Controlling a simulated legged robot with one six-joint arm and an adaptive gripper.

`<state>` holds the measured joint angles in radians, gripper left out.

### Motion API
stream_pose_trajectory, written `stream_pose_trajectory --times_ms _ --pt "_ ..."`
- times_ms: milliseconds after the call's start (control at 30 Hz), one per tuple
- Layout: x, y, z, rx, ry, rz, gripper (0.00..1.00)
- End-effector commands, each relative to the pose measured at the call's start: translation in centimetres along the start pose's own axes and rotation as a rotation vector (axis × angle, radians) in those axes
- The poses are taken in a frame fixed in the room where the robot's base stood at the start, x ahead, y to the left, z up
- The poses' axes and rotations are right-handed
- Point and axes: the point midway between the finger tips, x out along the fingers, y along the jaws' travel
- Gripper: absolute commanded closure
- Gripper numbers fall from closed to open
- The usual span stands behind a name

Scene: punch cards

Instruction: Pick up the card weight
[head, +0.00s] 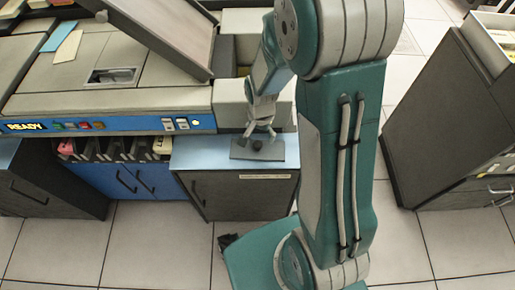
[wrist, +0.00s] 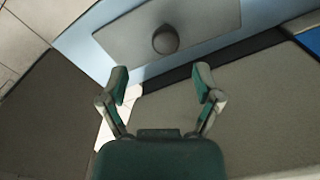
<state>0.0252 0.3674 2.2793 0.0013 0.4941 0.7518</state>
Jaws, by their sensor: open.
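The card weight (head: 241,153) is a flat dark grey plate with a round dark knob on top. It lies on the light blue top of a low cabinet in the head view. In the wrist view the weight (wrist: 205,24) is at the top, its knob (wrist: 165,39) ahead of my fingers and roughly centred between them. My gripper (head: 259,134) is above the plate, close to the knob, with its fingers spread. In the wrist view my gripper (wrist: 160,75) is open with nothing between the fingertips. Whether a finger touches the plate cannot be told.
The cabinet top (head: 187,152) is narrow and ends at a front edge above the floor. A beige machine (head: 150,98) with a blue control panel stands behind and left, its slanted lid (head: 150,30) raised. A dark cabinet (head: 440,125) stands at the right, with open floor between.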

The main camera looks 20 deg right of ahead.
Motion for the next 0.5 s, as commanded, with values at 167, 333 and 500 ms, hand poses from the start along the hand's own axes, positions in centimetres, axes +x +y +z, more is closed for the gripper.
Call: stream_pose_trajectory --times_ms 167,333,500 --pt "2.3 -0.5 0.5 -0.003 -0.004 0.005 0.18" --pt "4.5 -0.7 0.6 -0.001 -0.002 0.003 0.18" --pt "5.1 -0.7 0.6 -0.001 0.0 0.001 0.18"
